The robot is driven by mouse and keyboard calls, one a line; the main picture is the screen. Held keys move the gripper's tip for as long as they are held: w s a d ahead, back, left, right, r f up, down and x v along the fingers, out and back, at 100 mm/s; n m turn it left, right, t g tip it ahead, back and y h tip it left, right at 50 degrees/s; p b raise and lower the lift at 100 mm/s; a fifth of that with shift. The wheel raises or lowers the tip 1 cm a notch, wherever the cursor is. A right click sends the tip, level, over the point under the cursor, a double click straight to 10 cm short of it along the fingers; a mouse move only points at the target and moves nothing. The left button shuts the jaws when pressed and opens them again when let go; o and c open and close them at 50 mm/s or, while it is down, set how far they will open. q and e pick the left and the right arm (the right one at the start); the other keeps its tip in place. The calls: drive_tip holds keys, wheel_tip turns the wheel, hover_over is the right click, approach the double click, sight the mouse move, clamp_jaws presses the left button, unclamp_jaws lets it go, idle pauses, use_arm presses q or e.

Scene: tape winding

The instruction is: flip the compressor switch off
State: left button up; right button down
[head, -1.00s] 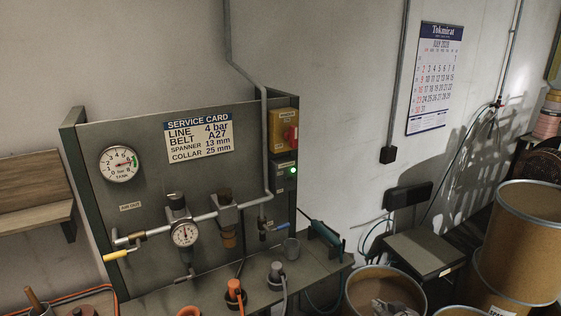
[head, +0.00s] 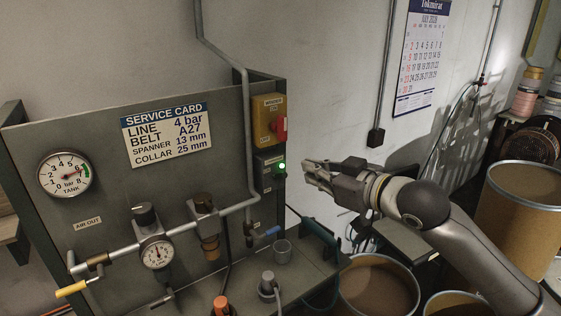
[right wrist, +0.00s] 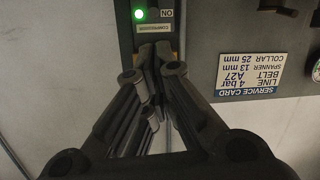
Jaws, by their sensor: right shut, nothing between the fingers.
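The compressor switch (head: 268,160) is a small dark box below a yellow box on the side of the grey panel. Its green light (head: 282,166) is lit. In the right wrist view the picture is upside down; the switch box (right wrist: 153,14) shows at the top, with an "ON" mark beside the green light (right wrist: 140,14) and a compressor label. The switch lever is too small to read clearly. My right gripper (head: 309,170) is shut and empty, just right of the switch box in the head view. Its fingers (right wrist: 156,62) point toward the switch. My left gripper is out of view.
A yellow box with a red knob (head: 280,125) sits above the switch. A bent grey pipe (head: 246,130) runs left of it. A gauge and valves (head: 155,250) are on the panel. A bench (head: 300,260) and brown drums (head: 375,285) lie below.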

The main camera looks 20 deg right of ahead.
sight(280, 176)
drive_tip(key=shift+p+x, duration=2.25)
drive_tip(key=shift+x, duration=2.8)
